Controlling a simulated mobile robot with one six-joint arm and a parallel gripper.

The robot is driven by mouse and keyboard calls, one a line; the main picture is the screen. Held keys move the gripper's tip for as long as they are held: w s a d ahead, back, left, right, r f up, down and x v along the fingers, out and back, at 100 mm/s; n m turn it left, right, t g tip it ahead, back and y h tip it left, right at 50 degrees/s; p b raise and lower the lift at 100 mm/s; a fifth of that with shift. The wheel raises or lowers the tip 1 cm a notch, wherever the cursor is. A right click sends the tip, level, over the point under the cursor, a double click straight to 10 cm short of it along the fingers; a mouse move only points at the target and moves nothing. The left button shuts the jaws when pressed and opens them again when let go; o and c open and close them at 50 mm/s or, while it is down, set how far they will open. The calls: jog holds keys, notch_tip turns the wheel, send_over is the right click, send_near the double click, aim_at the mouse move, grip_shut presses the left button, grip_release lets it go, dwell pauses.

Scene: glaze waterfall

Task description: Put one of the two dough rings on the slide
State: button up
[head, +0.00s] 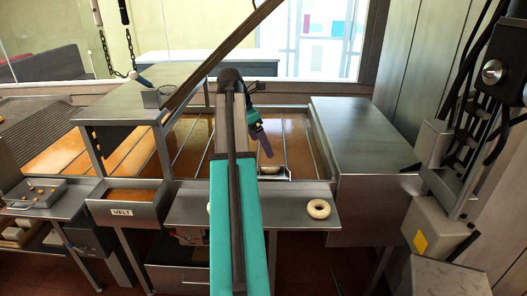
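A pale dough ring (318,209) lies flat on the right part of the steel shelf (285,196) in front. A small pale edge (209,208) shows on the same shelf just left of my teal arm; it may be the other ring, mostly hidden. A pale rounded thing (270,169) sits at a small metal piece (281,175) behind the shelf; I cannot tell if that piece is the slide. My gripper (264,147), with purple fingers, is in the air above and behind the shelf, apart from the right ring. Its finger gap is not clear.
An orange-brown surface with metal rails (187,143) lies behind the shelf. A steel cabinet (362,135) stands right, a raised steel table (130,100) left. Machinery (440,228) stands far right.

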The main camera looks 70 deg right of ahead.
jog(key=shift+b+v, duration=0.4)
jog(key=shift+v, duration=1.3)
dwell(0.8)
